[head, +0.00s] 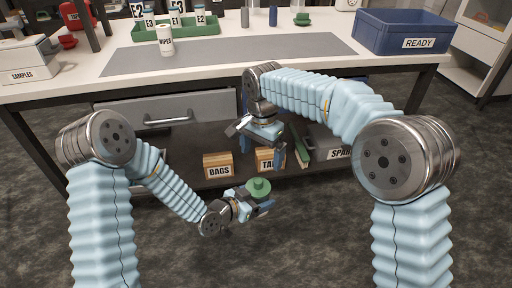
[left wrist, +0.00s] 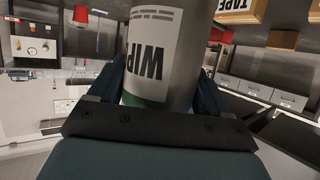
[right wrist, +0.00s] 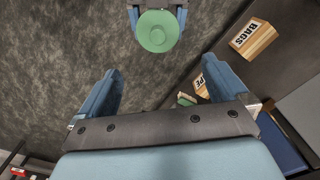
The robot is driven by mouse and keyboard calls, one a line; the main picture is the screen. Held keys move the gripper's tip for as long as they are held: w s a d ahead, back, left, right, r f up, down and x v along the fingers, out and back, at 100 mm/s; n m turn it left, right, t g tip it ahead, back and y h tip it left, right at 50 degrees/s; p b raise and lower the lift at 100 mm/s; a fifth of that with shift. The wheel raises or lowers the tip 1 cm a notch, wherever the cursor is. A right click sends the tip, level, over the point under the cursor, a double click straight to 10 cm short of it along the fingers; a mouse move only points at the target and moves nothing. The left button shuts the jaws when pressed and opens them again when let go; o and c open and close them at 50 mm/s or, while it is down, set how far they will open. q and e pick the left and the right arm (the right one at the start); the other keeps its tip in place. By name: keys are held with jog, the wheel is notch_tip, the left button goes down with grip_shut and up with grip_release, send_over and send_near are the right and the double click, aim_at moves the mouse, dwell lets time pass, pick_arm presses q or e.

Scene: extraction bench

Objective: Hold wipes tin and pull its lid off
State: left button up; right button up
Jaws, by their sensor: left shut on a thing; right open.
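My left gripper (head: 256,203) is shut on a grey wipes tin (left wrist: 190,40), held in front of the bench. The tin's white label with "WIPES" fills the middle of the left wrist view, between the fingers. Its round green lid (head: 258,186) with a knob faces up in the head view; it also shows at the top of the right wrist view (right wrist: 157,31). My right gripper (head: 262,152) is open and empty, above and behind the lid, apart from it. Its two spread fingers show in the right wrist view (right wrist: 158,82).
Another white container (head: 165,42) labelled "WIPES" stands on the bench by a green rack (head: 198,40). A blue READY bin (head: 385,36) is at the bench's right. BAGS (head: 217,166) and TAPE boxes lie on the lower shelf behind the grippers. The floor in front is clear.

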aim_at(256, 179)
jog(key=f, duration=0.3)
jog(key=a+f, duration=0.1)
jog(key=f, duration=0.5)
jog(key=shift+s+a+f, duration=0.2)
jog(key=shift+s+f, duration=0.2)
jog(key=shift+c, duration=0.3)
grip_shut()
dwell(0.3)
jog(key=shift+r, duration=0.25)
jog(key=shift+r, duration=0.9)
